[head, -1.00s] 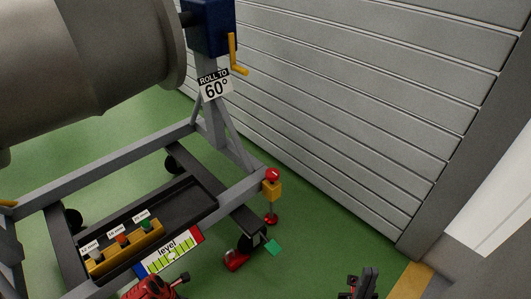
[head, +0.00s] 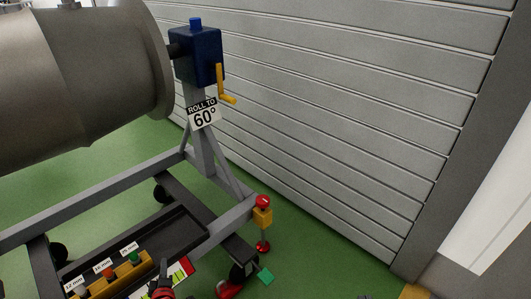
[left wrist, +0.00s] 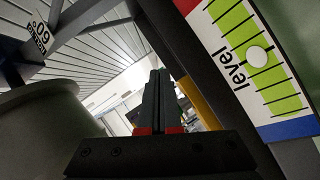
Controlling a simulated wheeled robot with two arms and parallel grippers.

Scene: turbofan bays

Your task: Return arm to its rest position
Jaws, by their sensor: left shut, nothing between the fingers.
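My left gripper (head: 165,272) shows at the bottom of the head view, in front of the stand's tray and level gauge. In the left wrist view its dark fingers (left wrist: 158,100) are together, with nothing between them. The level gauge (left wrist: 235,40), with a green scale and a pale bubble, is to the right of the fingers in that view and apart from them. In the head view the gauge (head: 187,266) is partly hidden by my left gripper. Only a small dark tip, perhaps my right gripper, shows at the bottom edge.
The engine cylinder (head: 80,80) hangs on a grey wheeled stand (head: 110,190) with a blue gearbox (head: 198,55), yellow crank (head: 221,85) and "ROLL TO 60°" sign (head: 204,115). A yellow block with coloured knobs (head: 115,277) lies in the tray.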

